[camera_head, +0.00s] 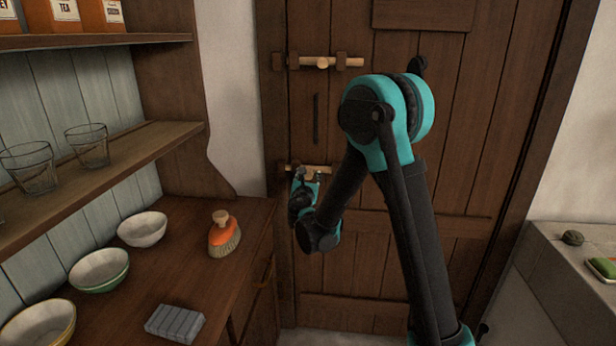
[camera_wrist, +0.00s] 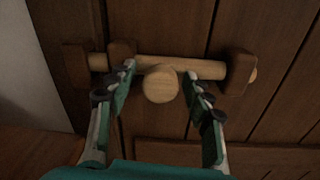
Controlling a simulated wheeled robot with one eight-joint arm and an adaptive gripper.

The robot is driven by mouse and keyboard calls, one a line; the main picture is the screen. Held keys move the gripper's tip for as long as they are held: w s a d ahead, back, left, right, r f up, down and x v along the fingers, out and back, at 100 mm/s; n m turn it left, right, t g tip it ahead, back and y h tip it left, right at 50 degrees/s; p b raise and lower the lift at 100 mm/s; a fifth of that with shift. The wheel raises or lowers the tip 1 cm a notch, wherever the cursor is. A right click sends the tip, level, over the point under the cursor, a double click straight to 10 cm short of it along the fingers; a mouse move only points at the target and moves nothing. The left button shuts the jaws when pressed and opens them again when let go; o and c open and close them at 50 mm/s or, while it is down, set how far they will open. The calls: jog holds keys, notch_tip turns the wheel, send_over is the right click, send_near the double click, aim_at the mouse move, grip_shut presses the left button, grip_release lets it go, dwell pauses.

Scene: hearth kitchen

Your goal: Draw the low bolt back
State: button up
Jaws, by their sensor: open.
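The low bolt (camera_wrist: 203,68) is a pale wooden rod lying level across the dark plank door (camera_head: 360,250). In the wrist view it passes through several dark brackets, and its round knob (camera_wrist: 160,84) faces me. My gripper (camera_wrist: 158,82) is open, with one finger on each side of the knob; I cannot tell whether either touches it. In the head view the low bolt (camera_head: 296,167) is partly hidden behind my gripper (camera_head: 306,175). A like upper bolt (camera_head: 340,62) sits higher on the door.
A wooden counter (camera_head: 180,275) at left holds bowls (camera_head: 142,229), an orange brush (camera_head: 224,235) and a grey block (camera_head: 174,323). Shelves above hold glasses (camera_head: 88,145). At right, a pale ledge (camera_head: 560,265) carries a green-topped item (camera_head: 603,267). A dark vertical handle (camera_head: 316,118) is between the bolts.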

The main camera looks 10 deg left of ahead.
grip_shut()
jog(key=d, duration=0.5)
jog(key=shift+s, duration=0.1)
grip_release()
dwell(0.4)
jog(key=s, duration=1.2)
jog(key=shift+d, duration=0.1)
